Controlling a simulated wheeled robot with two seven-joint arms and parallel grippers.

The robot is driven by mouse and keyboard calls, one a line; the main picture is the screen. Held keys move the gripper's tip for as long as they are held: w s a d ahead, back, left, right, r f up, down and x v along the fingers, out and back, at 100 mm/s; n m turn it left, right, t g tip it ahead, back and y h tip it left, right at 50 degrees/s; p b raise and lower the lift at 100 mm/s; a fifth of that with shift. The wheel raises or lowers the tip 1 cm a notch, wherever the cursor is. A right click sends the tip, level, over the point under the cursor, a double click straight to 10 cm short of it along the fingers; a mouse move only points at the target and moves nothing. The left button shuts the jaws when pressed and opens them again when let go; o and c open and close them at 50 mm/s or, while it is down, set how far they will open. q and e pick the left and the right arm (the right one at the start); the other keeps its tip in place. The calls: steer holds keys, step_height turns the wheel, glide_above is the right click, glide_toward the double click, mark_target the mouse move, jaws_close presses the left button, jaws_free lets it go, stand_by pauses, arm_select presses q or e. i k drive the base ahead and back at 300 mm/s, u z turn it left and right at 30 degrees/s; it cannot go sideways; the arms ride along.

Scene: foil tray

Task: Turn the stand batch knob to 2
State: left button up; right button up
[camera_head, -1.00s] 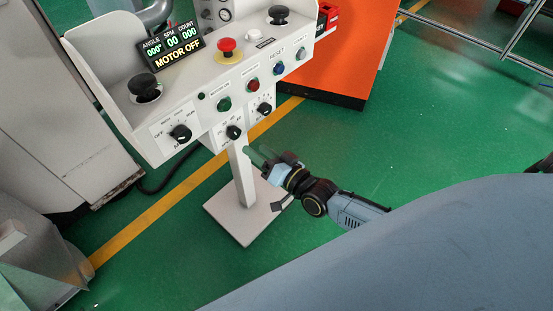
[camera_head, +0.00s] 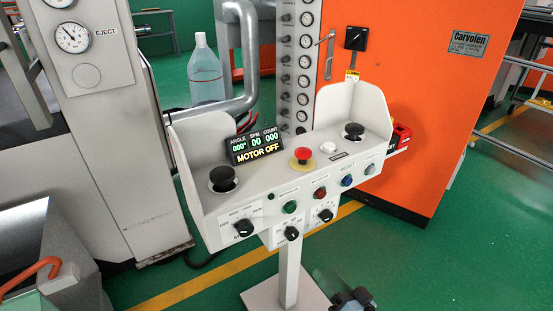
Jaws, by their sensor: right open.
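The stand is a pale grey control box (camera_head: 265,205) on a post. Its front has three black selector knobs: a left knob (camera_head: 243,228), a middle knob (camera_head: 291,233) and a right knob (camera_head: 325,215). Their small labels are too blurred for me to tell which is the batch knob or its setting. The display (camera_head: 256,147) reads MOTOR OFF, with SPM 00 and COUNT 000. My right gripper (camera_head: 338,290) shows at the bottom edge, below and right of the knobs and apart from them. It is open; most of its arm is cut off. My left gripper is out of view.
A red mushroom button (camera_head: 302,155) and two black palm buttons (camera_head: 222,178) (camera_head: 353,130) top the box. Coloured push buttons sit above the knobs. An orange machine (camera_head: 420,120) stands behind right, a grey machine column (camera_head: 110,140) at left.

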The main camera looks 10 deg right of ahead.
mark_target(327, 215)
steer(key=k, duration=1)
